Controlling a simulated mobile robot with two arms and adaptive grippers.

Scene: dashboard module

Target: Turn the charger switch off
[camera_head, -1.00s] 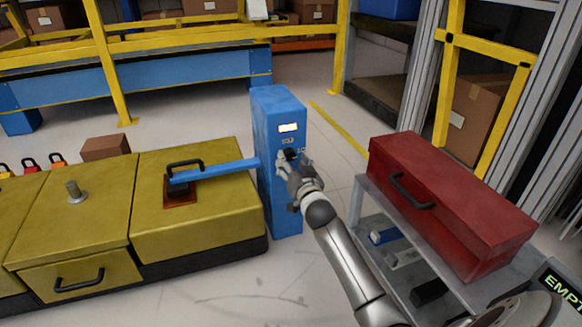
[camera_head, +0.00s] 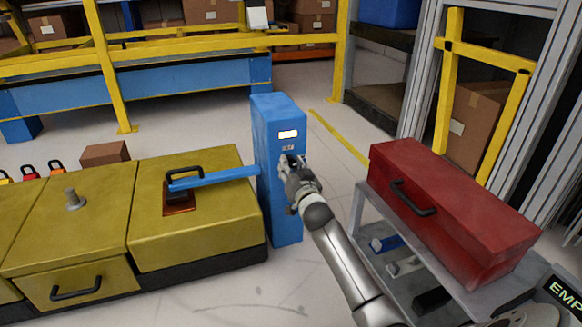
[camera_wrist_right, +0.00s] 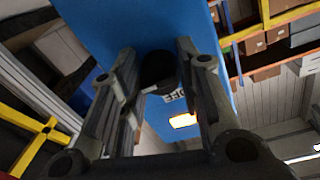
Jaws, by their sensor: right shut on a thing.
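The charger is an upright blue box (camera_head: 285,115) near the middle of the head view. Its front has a small lit display (camera_head: 288,134) with a small label below it. My right gripper (camera_head: 291,165) is at this front, just below the label. In the right wrist view a round black switch knob (camera_wrist_right: 158,69) sits between the two fingers of my right gripper (camera_wrist_right: 155,75), which are shut on it. Lettering that looks like OFF (camera_wrist_right: 174,98) shows beside the knob, with the lit display (camera_wrist_right: 184,120) beyond. The knob is mostly hidden in the head view. My left gripper is not in view.
A blue bar (camera_head: 213,178) runs from the yellow battery-like block (camera_head: 230,215) to the charger's left side. A red toolbox (camera_head: 450,205) stands on a grey cart (camera_head: 364,215) at the right. Floor shows between charger and cart. Yellow railings stand behind.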

